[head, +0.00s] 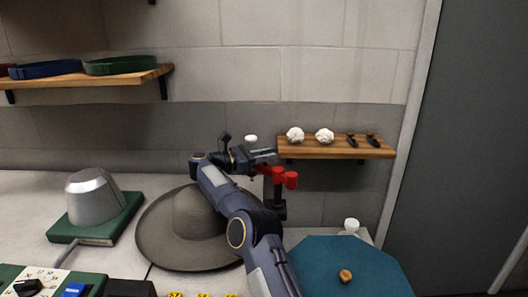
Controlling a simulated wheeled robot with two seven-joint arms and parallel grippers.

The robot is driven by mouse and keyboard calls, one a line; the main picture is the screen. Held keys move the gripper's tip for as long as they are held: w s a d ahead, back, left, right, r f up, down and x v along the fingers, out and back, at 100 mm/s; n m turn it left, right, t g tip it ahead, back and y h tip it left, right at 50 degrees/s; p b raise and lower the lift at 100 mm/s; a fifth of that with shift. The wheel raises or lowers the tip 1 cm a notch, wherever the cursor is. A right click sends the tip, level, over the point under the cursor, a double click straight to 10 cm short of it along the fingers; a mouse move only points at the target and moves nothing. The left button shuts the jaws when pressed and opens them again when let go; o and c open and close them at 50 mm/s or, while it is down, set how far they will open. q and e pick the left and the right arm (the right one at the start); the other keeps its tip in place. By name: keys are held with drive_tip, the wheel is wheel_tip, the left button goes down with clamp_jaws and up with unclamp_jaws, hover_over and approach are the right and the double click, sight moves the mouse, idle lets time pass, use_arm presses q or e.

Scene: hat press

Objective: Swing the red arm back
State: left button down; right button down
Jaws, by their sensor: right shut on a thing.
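The red arm (283,177) is mounted on a dark upright post (279,208) behind the grey hat (185,238). It reaches to the left from the post, and its left end is partly hidden by my right gripper. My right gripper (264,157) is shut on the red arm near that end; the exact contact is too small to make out. My right forearm crosses in front of the hat and hides part of its crown and brim. My left gripper is not in view.
A metal hat form (94,197) stands on a green base (95,230) at left. A blue-green board (330,268) with a small wooden knob (345,275) lies front right. A wall shelf (320,148) with small white and black items is just behind the post. A control panel (48,283) is front left.

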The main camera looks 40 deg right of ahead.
drive_tip(key=shift+d+r, duration=0.1)
idle(0.4)
drive_tip(key=c, duration=1.2)
unclamp_jaws()
drive_tip(key=shift+d, duration=0.1)
drive_tip(key=shift+w+a, duration=0.2)
drive_tip(key=shift+a, duration=0.35)
drive_tip(key=p+v, duration=0.1)
drive_tip(key=v, duration=0.5)
drive_tip(key=shift+a, duration=0.3)
drive_tip(key=shift+w, duration=0.1)
